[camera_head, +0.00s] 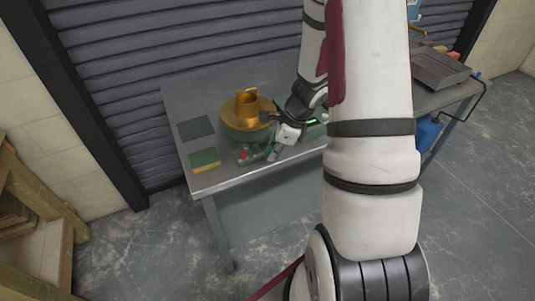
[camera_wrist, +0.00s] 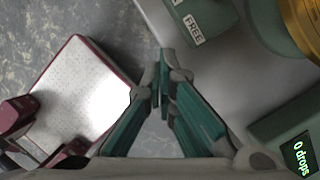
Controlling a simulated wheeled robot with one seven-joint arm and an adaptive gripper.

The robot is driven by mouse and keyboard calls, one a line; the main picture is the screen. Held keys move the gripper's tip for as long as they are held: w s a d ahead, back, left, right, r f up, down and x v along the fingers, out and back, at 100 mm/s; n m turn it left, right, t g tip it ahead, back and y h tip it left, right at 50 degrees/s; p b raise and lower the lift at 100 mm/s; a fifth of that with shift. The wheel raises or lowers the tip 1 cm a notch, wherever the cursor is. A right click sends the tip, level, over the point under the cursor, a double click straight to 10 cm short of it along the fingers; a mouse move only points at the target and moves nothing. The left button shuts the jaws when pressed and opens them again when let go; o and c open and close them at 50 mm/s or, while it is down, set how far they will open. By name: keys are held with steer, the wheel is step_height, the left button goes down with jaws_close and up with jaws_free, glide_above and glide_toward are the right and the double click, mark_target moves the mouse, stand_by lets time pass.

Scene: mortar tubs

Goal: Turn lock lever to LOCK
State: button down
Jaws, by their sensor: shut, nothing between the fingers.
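A green housing (camera_wrist: 205,28) with a white label reading FREE is at the top of the wrist view. No lever can be made out on the part that shows, and no LOCK label is in view. In the head view a small green unit with a red button (camera_head: 245,155) sits near the table's front edge. My gripper (camera_head: 273,156) is just right of it, low over the front edge. In the wrist view my gripper (camera_wrist: 164,82) has its teal-padded fingers together and empty, below and left of the FREE label. Whether it touches anything is unclear.
A gold-topped round vessel (camera_head: 247,108) stands behind the green unit. A green-and-yellow sponge (camera_head: 205,160) and a dark flat pad (camera_head: 196,128) lie left on the grey table (camera_head: 222,182). A grey box (camera_head: 440,70) stands at the right.

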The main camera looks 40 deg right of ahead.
steer(key=v, duration=0.9)
steer(key=shift+a+r, duration=0.3)
steer(key=shift+r, duration=0.15)
steer(key=shift+s, duration=0.15)
steer(key=s+a+r+n, duration=0.3)
steer(key=a+r+n, duration=1)
steer(key=r, duration=0.1)
steer(key=s+a+r+n+t+h, duration=0.1)
steer(key=s+a+r+n, duration=0.2)
steer(key=s+n, duration=0.2)
steer(key=s+a+r+n+t+h, duration=0.1)
steer(key=s+a+r+n+h, duration=0.1)
steer(key=s+n, duration=0.4)
step_height(320, 180, up, 3)
steer(key=a+n, duration=0.1)
steer(key=n, duration=0.1)
steer(key=shift+f+n, duration=0.2)
steer(key=shift+n, duration=0.2)
